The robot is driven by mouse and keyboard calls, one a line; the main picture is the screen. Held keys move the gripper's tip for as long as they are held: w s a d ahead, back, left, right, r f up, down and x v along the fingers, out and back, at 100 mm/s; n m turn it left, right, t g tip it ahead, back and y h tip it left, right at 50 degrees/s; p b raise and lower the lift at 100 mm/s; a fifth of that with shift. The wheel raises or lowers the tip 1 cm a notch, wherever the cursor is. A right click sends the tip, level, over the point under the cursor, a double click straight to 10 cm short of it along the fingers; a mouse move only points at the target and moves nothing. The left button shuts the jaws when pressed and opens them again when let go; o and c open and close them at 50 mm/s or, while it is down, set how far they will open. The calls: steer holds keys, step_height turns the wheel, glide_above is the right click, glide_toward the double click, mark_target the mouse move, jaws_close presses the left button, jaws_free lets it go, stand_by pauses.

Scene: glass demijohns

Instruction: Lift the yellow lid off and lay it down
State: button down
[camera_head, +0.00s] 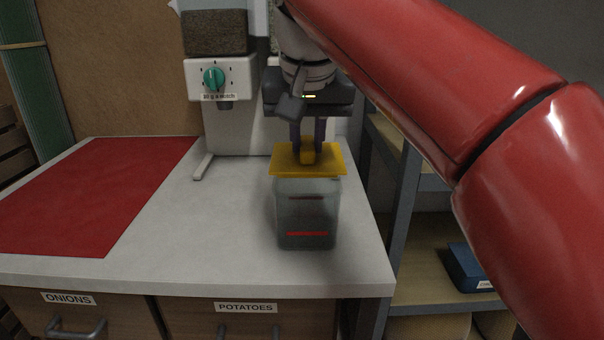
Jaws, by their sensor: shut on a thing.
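The yellow lid (285,166) is a flat square plate with a small block-shaped knob on top. It is at the top of a clear square container (307,222) that has a red line low on its front. I cannot tell whether the lid touches the rim or is slightly raised. My gripper (307,155) points down from above and is shut on the lid's knob. The container stands upright on the white worktop, near its right front part.
A red mat (90,195) covers the left of the worktop (170,245). A dispenser with a green dial (213,79) stands behind the container. Bare worktop lies between mat and container. A shelf unit with a blue box (468,268) is beyond the right edge.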

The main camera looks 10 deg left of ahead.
steer(key=shift+r, duration=1.85)
steer(key=shift+s, duration=0.1)
